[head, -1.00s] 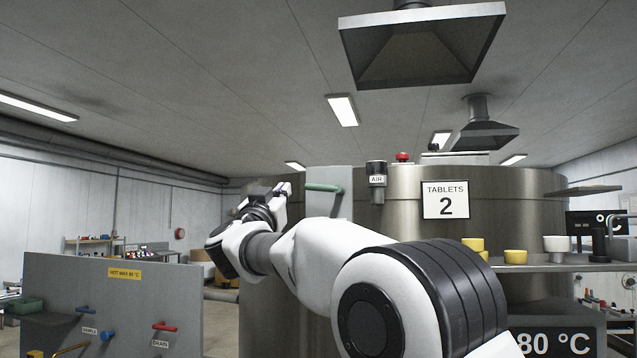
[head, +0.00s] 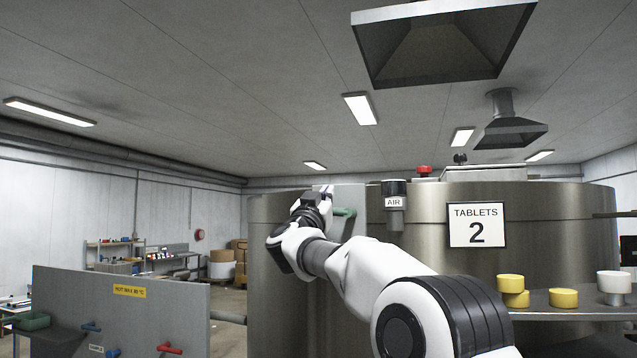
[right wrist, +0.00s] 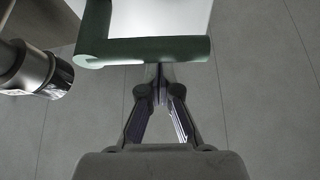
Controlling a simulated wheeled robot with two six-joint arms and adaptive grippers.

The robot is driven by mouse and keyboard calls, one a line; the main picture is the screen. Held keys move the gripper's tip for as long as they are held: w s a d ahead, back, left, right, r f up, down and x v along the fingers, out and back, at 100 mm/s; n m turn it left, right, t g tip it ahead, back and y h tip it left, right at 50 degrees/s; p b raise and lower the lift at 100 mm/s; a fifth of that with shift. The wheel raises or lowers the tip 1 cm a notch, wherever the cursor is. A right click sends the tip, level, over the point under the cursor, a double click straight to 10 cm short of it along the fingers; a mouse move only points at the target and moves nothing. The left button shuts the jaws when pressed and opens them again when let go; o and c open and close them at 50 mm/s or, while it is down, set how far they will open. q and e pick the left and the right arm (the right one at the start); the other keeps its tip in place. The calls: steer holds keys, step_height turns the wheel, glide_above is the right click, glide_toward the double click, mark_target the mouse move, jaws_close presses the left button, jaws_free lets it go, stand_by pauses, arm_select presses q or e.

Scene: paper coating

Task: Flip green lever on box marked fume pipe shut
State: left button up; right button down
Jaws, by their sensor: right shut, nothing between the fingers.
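The green lever (head: 345,212) sticks out sideways from a pale grey box or panel (head: 351,194) on the front of the steel drum. No fume pipe marking is readable. My right gripper (head: 312,200) is at the lever's left end in the head view and partly covers it. In the right wrist view the lever (right wrist: 150,50) is a thick green bar across the top, against the pale face (right wrist: 165,17). My right gripper (right wrist: 161,78) is shut and empty, its tips just at the bar's lower edge; whether they touch is unclear. My left gripper is out of view.
A cylinder marked AIR (head: 394,205) stands just right of the lever; a metal cylinder also shows in the right wrist view (right wrist: 35,70). A TABLETS 2 sign (head: 477,225) is on the drum. A shelf with yellow pots (head: 563,298) is at right, a grey panel (head: 120,310) at lower left.

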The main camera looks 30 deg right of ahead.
steer(key=shift+s+a+f+n+t+y, duration=0.1)
steer(key=shift+a+f+n+t+y, duration=0.2)
steer(key=shift+f+n, duration=0.25)
steer(key=shift+s+a+f+n+t+y, duration=0.15)
steer(key=shift+a+f+n+t, duration=0.2)
steer(key=shift+f, duration=0.35)
steer(key=shift+a+f+n+t+y, duration=0.15)
steer(key=shift+a+f+n+y, duration=0.1)
steer(key=shift+f+n, duration=0.3)
